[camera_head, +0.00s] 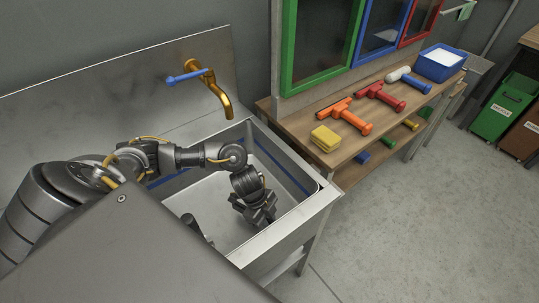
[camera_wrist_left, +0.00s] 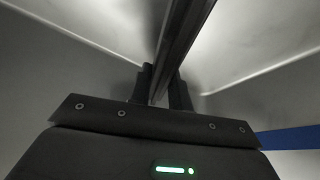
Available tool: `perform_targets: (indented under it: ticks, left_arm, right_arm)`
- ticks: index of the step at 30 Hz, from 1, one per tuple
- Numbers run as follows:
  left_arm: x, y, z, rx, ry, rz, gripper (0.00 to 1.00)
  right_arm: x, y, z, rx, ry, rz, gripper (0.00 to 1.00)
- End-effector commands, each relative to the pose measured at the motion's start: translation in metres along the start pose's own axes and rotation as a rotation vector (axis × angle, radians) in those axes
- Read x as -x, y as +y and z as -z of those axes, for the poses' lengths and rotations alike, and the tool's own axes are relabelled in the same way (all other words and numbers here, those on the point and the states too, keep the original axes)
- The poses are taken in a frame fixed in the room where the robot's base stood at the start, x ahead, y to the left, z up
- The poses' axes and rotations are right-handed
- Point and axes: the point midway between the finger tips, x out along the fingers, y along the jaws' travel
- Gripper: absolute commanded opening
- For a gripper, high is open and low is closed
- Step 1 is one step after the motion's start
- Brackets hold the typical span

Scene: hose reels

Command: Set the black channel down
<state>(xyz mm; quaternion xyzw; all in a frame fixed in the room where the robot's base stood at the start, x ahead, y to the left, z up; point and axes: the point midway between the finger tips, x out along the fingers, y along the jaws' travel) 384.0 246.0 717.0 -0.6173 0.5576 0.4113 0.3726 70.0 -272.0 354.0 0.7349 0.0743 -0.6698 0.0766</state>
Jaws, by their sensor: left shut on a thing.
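My left gripper (camera_head: 261,217) reaches down into the metal sink (camera_head: 290,222), pointing at its floor. In the left wrist view, its two dark fingers (camera_wrist_left: 160,90) are shut on the black channel (camera_wrist_left: 184,38), a long dark strip with a lighter edge. The channel runs from between the fingers up to the top edge of that view. Whether the channel touches the sink floor cannot be told. My right gripper is not in view.
A brass tap (camera_head: 217,95) with a blue lever stands over the sink's back edge. A wooden bench (camera_head: 298,113) to the right carries a yellow sponge (camera_head: 325,139), orange and red squeegees, a white-and-blue tool and a blue bin (camera_head: 440,64). The sink walls surround my gripper.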

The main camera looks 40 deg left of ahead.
Motion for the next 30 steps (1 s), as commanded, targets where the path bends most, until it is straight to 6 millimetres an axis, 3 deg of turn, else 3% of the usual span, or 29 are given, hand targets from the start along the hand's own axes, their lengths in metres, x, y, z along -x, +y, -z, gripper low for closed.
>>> perform_targets:
  ticks: [10,11,15,24,30]
  left_arm:
    - [-0.007,0.000,-0.003,0.000,0.000,0.000,0.00]
    - [-0.007,0.000,-0.003,0.001,0.000,0.000,0.23]
    - [-0.007,0.000,-0.003,0.000,0.000,0.000,0.41]
    - [-0.005,0.000,-0.002,0.000,0.000,0.001,0.41]
    - [0.018,-0.001,0.002,-0.002,0.000,0.003,0.41]
  right_arm:
    - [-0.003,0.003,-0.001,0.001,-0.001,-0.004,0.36]
    - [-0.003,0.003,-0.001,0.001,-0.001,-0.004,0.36]
    - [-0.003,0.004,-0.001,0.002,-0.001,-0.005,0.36]
    - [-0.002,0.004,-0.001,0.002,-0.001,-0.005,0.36]
    - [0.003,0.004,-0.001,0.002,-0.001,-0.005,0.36]
